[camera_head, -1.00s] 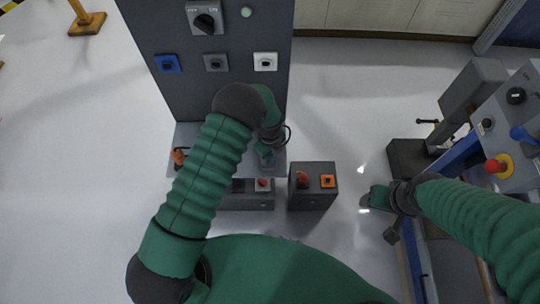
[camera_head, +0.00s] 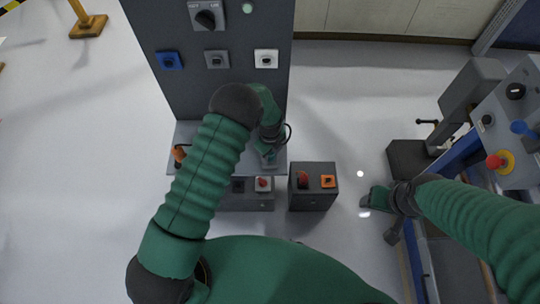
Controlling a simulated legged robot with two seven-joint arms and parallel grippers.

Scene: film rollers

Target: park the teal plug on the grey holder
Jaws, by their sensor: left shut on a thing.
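My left gripper (camera_head: 268,154) is low over the right end of the grey shelf (camera_head: 217,166), in front of the tall dark panel. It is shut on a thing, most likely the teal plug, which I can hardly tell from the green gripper. Whether that thing touches the shelf is unclear. A grey square fitting (camera_head: 216,60) sits in the middle of the panel's row; I cannot tell whether it is the grey holder. My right gripper (camera_head: 371,200) is over the floor on the right, away from the panel; its fingers are too small to read.
Blue (camera_head: 169,61) and white (camera_head: 266,59) fittings flank the grey one, below a dial (camera_head: 206,16). An orange-handled piece (camera_head: 179,153) stands at the shelf's left. A dark box (camera_head: 312,187) has a red piece and an orange socket. A console (camera_head: 508,130) stands right.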

